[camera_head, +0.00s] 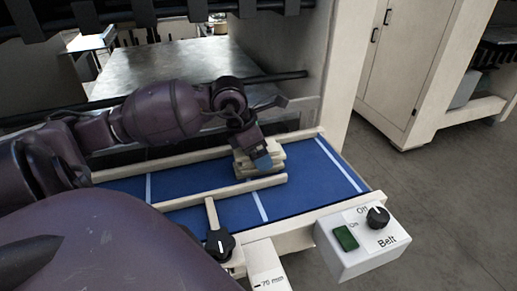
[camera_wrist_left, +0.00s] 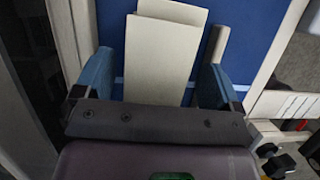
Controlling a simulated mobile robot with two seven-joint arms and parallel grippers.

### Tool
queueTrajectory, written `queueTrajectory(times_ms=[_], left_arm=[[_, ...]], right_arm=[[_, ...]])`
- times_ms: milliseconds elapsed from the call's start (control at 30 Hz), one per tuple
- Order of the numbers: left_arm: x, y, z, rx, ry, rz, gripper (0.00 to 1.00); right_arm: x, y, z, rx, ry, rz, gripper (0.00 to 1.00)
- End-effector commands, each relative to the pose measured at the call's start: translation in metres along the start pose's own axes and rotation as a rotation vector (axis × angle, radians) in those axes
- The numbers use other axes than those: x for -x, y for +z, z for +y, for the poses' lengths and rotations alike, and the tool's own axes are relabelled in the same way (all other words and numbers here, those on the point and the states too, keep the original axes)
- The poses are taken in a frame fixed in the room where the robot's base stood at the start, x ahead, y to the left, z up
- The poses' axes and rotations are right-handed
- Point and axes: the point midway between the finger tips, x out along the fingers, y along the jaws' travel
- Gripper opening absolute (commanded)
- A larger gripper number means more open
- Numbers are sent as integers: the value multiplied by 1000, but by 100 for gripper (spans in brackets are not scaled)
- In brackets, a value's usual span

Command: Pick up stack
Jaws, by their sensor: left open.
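The stack (camera_head: 277,153) is a small pile of flat, pale beige pieces on the blue belt (camera_head: 332,176), between two pale guide rails. In the left wrist view the stack (camera_wrist_left: 161,55) shows as overlapping flat sheets whose far ends are not quite lined up. My left gripper (camera_head: 259,158) points down at the stack. In the left wrist view my left gripper (camera_wrist_left: 156,78) is open, with one blue finger on each side of the stack and a visible gap at the left. Whether the right finger touches is unclear. The stack's near end is hidden by my gripper. My right gripper is not in view.
A white Belt control box (camera_head: 363,241) with a black knob and green button stands at the belt's front right corner. The near guide rail (camera_head: 222,194) has a black clamp knob (camera_head: 219,244). A metal table (camera_head: 185,72) lies behind.

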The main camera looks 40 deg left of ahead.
Motion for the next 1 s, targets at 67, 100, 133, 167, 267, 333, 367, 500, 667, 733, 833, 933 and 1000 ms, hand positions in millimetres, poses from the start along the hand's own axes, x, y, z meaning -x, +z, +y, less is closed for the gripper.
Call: queueTrajectory(times_ms=[67,100,133,167,267,333,367,500,667,733,833,933,1000], left_arm=[[0,0,0,0,0,0,89],[0,0,0,0,0,0,86],[0,0,0,0,0,0,82],[0,0,0,0,0,0,77],[0,0,0,0,0,0,62],[0,0,0,0,0,0,51],[0,0,0,0,0,0,46],[0,0,0,0,0,0,36],[0,0,0,0,0,0,36],[2,1,0,0,0,-1,36],[6,2,0,0,0,-1,36],[16,7,1,-3,4,-3,36],[29,13,1,-3,5,-4,36]], right_arm=[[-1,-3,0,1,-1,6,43],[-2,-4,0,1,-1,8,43],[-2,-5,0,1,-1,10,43],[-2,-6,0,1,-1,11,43],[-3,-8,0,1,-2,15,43],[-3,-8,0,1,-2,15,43],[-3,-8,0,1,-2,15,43],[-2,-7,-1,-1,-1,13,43],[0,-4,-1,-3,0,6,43],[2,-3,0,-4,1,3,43],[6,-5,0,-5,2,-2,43],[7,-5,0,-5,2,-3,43],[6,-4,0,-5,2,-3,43]])
